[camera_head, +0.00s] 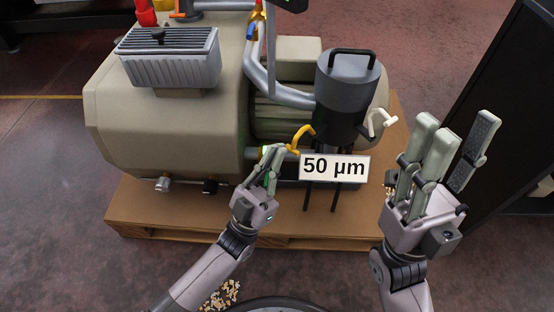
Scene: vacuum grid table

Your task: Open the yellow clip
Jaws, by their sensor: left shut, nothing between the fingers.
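The yellow clip (303,134) is a small curved piece on the lower left side of the dark grey cylindrical canister (346,95). My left gripper (273,150) is shut, with its fingertips just below and left of the clip. I cannot tell whether the fingertips touch it. My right gripper (453,130) is open and empty, raised at the right, with its fingers pointing up and spread apart. A white clip (380,123) sits on the canister's right side.
A white "50 µm" sign (334,167) stands in front of the canister's base. A large beige tank (170,115) fills the left. A blue-handled pipe (268,75) runs to the canister. The wooden pallet (150,215) lies beneath. A dark cabinet (510,100) is at the right.

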